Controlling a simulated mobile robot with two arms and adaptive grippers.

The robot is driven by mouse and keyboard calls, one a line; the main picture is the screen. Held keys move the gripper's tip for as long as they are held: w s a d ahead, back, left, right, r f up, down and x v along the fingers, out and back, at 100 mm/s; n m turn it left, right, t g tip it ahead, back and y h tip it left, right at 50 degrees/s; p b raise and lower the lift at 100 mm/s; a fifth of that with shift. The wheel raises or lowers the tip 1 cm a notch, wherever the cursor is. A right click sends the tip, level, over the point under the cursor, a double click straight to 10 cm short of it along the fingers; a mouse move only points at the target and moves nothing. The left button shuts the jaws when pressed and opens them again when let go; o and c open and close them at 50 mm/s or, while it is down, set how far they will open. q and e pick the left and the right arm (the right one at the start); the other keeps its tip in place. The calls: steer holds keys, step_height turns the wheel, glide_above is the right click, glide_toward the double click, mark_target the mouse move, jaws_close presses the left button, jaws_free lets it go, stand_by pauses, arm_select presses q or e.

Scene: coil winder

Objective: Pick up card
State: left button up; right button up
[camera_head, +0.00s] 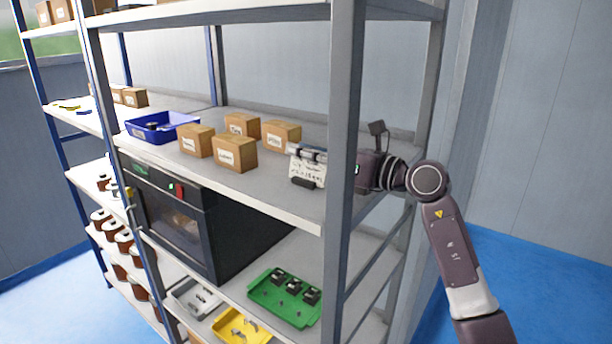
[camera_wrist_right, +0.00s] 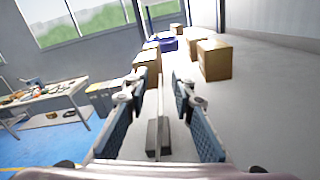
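The white card (camera_head: 308,171) with handwriting stands upright on the grey shelf (camera_head: 285,192), near its right end. A small dark holder (camera_head: 303,182) is at its foot. In the right wrist view the card (camera_wrist_right: 160,105) appears edge-on as a thin strip, rising from the dark grey holder (camera_wrist_right: 158,138). My right gripper (camera_head: 307,153) reaches in from the right behind a shelf post and is at the card's upper part. Its blue-padded fingers (camera_wrist_right: 164,75) are open on both sides of the card, with a gap on each side. My left gripper is not in view.
Several cardboard boxes (camera_head: 235,154) and a blue tray (camera_head: 162,127) stand left of the card. The grey post (camera_head: 342,130) rises close to my right wrist. Below are a black oven-like machine (camera_head: 180,215), a green tray (camera_head: 285,298) and a yellow tray (camera_head: 240,327).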

jaws_close()
steer(key=shift+r, duration=0.15)
